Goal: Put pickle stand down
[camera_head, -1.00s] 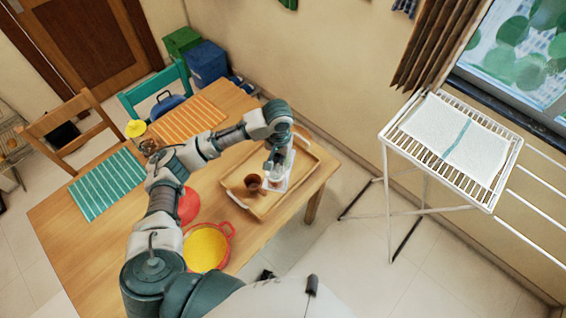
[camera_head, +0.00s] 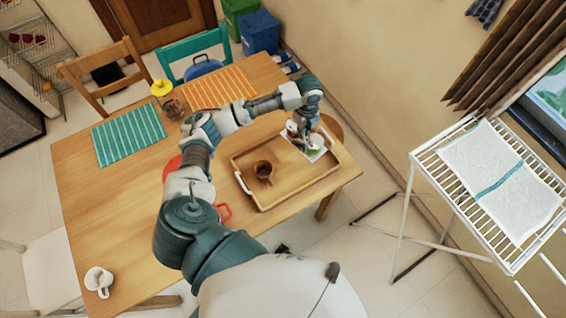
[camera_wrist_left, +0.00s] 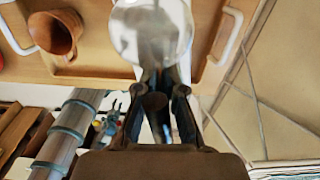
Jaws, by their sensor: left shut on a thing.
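My left gripper (camera_head: 311,128) is over the far right part of the wooden tray (camera_head: 290,199), near its back corner. In the left wrist view its fingers (camera_wrist_left: 160,92) are closed on a shiny, silvery-white, partly see-through thing (camera_wrist_left: 150,30), probably the pickle stand, blurred and cut off by the top edge. In the head view a small red-and-white part (camera_head: 292,128) shows beside the gripper, above a white square piece (camera_head: 318,155) with something green on it. I cannot tell whether the held thing touches the tray. My right gripper is not in view.
A brown clay pot (camera_head: 263,172) stands in the tray, left of the gripper. The wooden table (camera_head: 90,215) has an orange striped mat (camera_head: 215,90), a teal striped mat (camera_head: 128,136) and a white mug (camera_head: 98,281). A drying rack (camera_head: 425,160) stands to the right.

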